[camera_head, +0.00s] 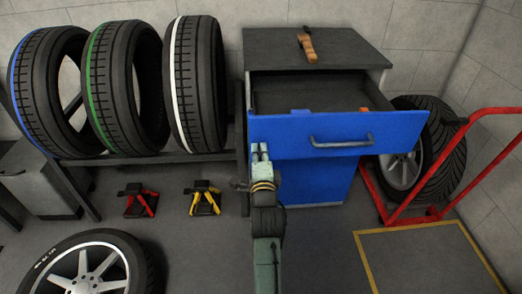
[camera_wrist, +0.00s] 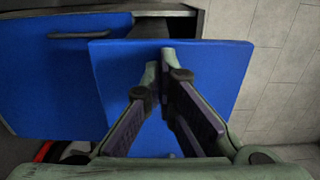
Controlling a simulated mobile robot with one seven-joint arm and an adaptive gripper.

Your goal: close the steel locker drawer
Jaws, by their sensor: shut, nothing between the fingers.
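The steel locker (camera_head: 262,44) is grey with a dark top. Its blue drawer front (camera_head: 385,132) stands well out from the body, and the dark inside of the drawer (camera_head: 310,92) shows. The drawer's bar handle (camera_head: 342,141) is right of my gripper. My gripper (camera_head: 260,150) is shut and empty, at the left end of the drawer front. In the wrist view the closed fingertips (camera_wrist: 166,54) lie over the blue drawer front (camera_wrist: 222,80), near its upper edge in that picture. I cannot tell whether they touch it.
A wooden-handled tool (camera_head: 307,46) lies on the locker top. Tyres stand on a rack (camera_head: 150,157) at left, above red (camera_head: 140,200) and yellow (camera_head: 205,198) jack stands. A wheel (camera_head: 85,265) lies front left. A red trolley (camera_head: 435,211) with a wheel stands at right.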

